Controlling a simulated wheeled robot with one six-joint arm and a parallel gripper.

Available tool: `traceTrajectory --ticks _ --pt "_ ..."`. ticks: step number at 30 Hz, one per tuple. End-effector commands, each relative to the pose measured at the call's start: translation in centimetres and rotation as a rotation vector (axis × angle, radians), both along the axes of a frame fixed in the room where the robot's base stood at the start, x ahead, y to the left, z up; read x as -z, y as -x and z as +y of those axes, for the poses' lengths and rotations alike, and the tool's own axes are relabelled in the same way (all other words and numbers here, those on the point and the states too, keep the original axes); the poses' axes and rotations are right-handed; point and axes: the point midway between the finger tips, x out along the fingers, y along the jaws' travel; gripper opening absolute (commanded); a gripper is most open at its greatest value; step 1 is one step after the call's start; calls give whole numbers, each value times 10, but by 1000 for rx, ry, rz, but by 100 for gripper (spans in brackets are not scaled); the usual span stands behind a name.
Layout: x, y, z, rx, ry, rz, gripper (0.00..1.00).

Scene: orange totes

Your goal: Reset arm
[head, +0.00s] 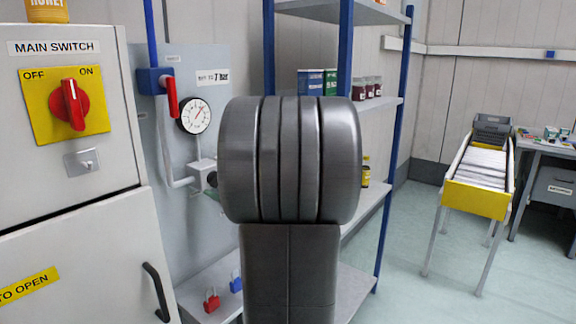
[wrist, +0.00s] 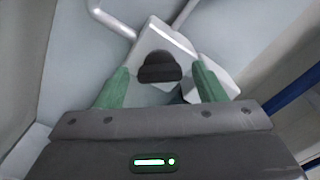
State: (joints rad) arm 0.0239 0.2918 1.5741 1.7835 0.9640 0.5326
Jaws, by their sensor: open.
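My gripper (wrist: 162,80) shows in the wrist view with its two green fingers spread apart. A black knob (wrist: 160,67) on a light grey housing (wrist: 168,38) appears between the fingers, with gaps on both sides. I cannot tell how far the fingertips are from it in depth. In the head view my thick dark grey arm fills the middle and hides most of my gripper. The grey housing (head: 201,175) on the pipe shows just left of the arm.
A cabinet with a red main switch (head: 71,104) stands at left. A gauge (head: 194,116) and red-handled valve (head: 171,95) are on the grey panel. A blue-posted shelf (head: 392,150) stands behind my arm. A yellow-fronted conveyor (head: 474,201) is at right. Floor between is clear.

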Motion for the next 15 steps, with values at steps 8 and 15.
traceTrajectory --ticks 8,15 --pt "1 19 -26 4 0 0 64" --pt "0 46 -60 4 -1 1 64"
